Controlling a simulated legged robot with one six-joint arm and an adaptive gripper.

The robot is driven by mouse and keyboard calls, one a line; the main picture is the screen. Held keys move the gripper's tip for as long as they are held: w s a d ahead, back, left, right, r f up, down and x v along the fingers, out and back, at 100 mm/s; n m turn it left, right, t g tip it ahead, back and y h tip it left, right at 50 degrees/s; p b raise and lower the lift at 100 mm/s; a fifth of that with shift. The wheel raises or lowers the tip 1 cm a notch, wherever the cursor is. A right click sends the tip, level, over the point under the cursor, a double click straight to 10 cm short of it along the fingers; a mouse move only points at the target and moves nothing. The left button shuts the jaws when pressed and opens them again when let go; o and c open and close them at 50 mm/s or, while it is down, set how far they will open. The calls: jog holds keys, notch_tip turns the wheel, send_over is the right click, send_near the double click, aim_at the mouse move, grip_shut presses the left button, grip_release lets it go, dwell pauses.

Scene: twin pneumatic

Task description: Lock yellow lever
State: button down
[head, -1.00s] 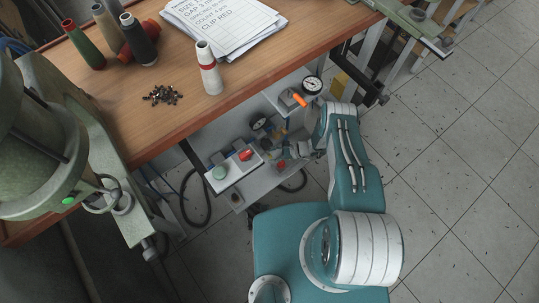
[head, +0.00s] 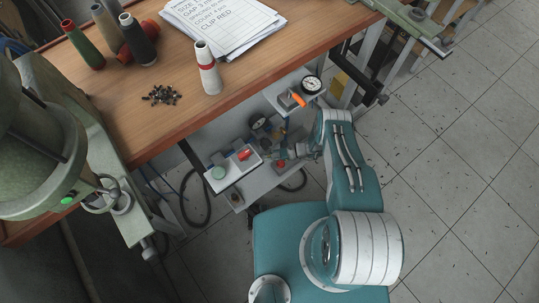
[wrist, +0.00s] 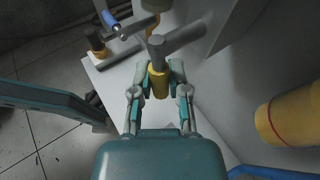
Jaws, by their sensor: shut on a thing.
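The yellow lever (wrist: 159,82) is a short yellow grip on a grey metal stem, in the middle of the wrist view. My gripper (wrist: 159,75) has one finger on each side of the yellow grip and is shut on it. In the head view my gripper (head: 284,161) is at the lower shelf beside the bench, right of the white control box. The yellow lever cannot be made out there, as my gripper and wrist cover that spot.
A white box (head: 232,168) with a red switch and green button stands close left of my gripper. An orange-handled lever (head: 297,99) and a pressure gauge (head: 312,84) are on the shelf above. The wooden bench (head: 130,110) overhangs. Floor is open at right.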

jog(key=shift+s+a+m+y, duration=0.1)
jog(key=shift+a+m+y, duration=0.25)
jog(key=shift+y, duration=0.45)
jog(key=shift+d, duration=0.1)
jog(key=c, duration=0.6)
grip_release()
jog(key=d+r, duration=0.2)
jog(key=d, duration=0.9)
jog(key=shift+d, duration=0.35)
jog(key=shift+r, duration=0.1)
